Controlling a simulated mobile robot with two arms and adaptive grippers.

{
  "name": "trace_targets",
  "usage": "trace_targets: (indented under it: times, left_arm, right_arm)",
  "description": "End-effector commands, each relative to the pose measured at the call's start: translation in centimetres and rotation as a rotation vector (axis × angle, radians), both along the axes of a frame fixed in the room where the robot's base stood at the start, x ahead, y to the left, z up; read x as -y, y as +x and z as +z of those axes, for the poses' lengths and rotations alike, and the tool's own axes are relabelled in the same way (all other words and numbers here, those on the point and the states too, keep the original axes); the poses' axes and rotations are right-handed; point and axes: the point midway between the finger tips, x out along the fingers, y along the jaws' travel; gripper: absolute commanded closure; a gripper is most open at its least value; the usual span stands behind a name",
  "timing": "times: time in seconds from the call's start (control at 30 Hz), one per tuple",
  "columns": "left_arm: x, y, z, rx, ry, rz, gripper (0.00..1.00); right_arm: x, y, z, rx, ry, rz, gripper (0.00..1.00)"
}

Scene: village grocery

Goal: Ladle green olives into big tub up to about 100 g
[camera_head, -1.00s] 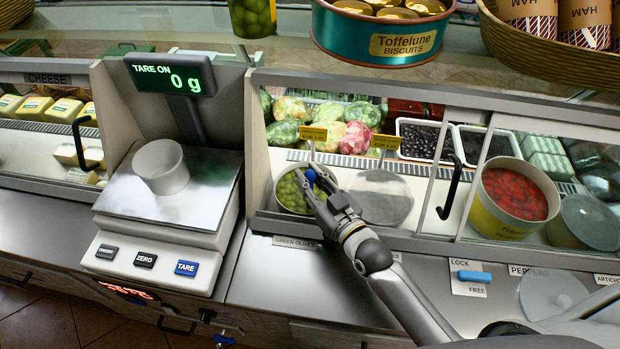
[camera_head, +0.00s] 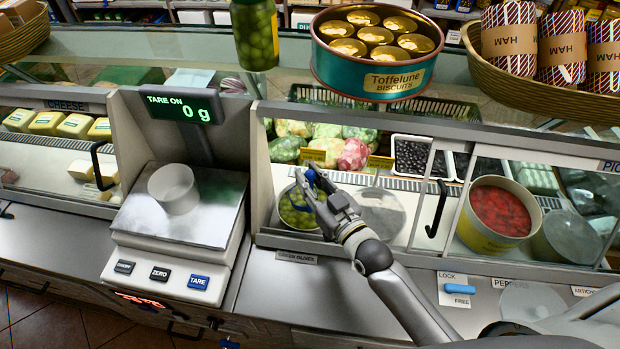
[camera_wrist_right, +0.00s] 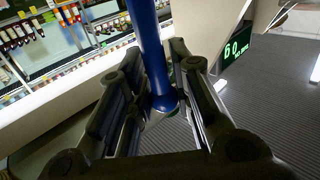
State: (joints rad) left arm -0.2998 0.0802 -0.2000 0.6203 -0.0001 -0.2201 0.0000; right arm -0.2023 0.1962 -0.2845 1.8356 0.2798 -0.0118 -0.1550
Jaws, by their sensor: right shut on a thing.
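My right gripper (camera_head: 318,188) is shut on the blue handle of the ladle (camera_head: 309,177), just above the round container of green olives (camera_head: 299,213) in the display case. The blue handle also shows between the fingers in the right wrist view (camera_wrist_right: 155,60). The ladle's bowl is hidden, so I cannot tell whether it holds olives. A white tub (camera_head: 174,188) stands upright on the scale's metal plate (camera_head: 218,215). No olives can be made out in it. The scale display (camera_head: 181,106) reads "TARE ON" and 0 g. My left gripper is not in view.
A grey round lid (camera_head: 382,212) lies right of the olives. A black handle (camera_head: 437,208) and a tub of red peppers (camera_head: 500,211) are farther right. A biscuit tin (camera_head: 372,75) and an olive jar (camera_head: 256,38) stand above on the glass.

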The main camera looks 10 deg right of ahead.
Motion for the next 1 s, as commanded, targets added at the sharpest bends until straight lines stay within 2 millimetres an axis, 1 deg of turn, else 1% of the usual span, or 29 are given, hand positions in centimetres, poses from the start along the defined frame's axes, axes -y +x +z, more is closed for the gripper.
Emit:
trace_targets:
  times: [0.27, 0.37, 0.5, 1.0]
  left_arm:
    - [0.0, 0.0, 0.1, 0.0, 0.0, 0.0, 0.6]
    - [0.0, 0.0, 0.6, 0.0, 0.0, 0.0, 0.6]
    - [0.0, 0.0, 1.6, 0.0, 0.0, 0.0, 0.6]
    - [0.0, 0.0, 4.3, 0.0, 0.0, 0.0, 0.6]
  right_arm:
    - [0.0, -0.1, 0.1, 0.001, 0.0, 0.0, 1.0]
    - [-0.3, -0.6, 0.3, 0.0, 0.001, 0.0, 1.0]
    - [-0.9, -2.0, 0.8, 0.0, 0.001, 0.0, 1.0]
    - [-2.9, -7.0, 1.8, 0.0, 0.001, -0.001, 1.0]
